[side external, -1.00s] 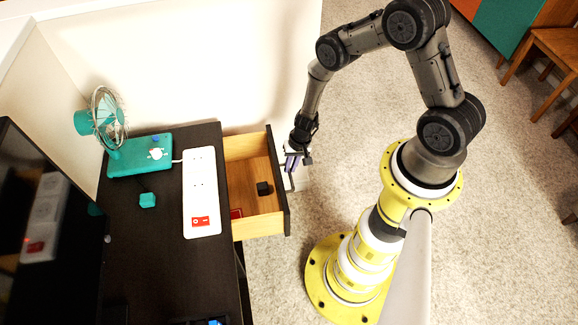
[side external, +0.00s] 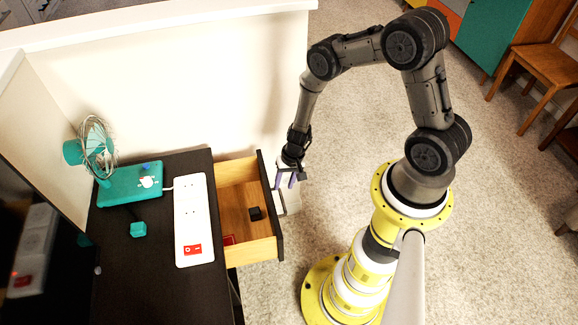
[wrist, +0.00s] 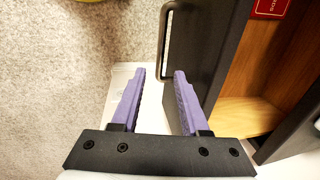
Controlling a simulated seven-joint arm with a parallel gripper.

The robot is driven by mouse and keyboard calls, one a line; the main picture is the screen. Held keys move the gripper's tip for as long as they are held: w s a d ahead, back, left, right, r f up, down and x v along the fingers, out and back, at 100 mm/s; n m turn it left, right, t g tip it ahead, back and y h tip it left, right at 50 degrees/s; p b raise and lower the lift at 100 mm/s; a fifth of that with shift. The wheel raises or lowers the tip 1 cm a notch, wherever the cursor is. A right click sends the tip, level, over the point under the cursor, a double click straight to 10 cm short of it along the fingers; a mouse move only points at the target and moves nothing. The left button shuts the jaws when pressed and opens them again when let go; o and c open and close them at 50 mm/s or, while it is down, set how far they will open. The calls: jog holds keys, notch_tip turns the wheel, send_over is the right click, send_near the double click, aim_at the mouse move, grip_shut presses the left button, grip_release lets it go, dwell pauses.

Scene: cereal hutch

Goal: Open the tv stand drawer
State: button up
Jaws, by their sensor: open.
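The tv stand (side external: 150,250) is dark, and its light-wood drawer (side external: 237,200) stands pulled out to the right. Its dark front panel (side external: 269,204) also shows in the wrist view (wrist: 207,50). A metal bar handle (wrist: 164,45) is on the outer face of the panel. My gripper (side external: 286,181) is just outside the panel, near its far end. In the wrist view my gripper (wrist: 157,73) has its purple fingers apart with nothing held. The near end of the handle appears between the fingertips in that picture; I cannot tell whether they touch.
A black cube (side external: 255,213) and a red item (side external: 229,240) are in the drawer. A teal fan (side external: 98,150), a white power strip (side external: 193,220), a teal cube (side external: 138,229) and a tv (side external: 30,250) are on the stand.

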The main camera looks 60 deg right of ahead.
notch_tip(320, 180, up, 10)
jog(key=s+d, duration=0.1)
jog(key=shift+s+d+f, duration=0.15)
jog(key=shift+d, duration=0.05)
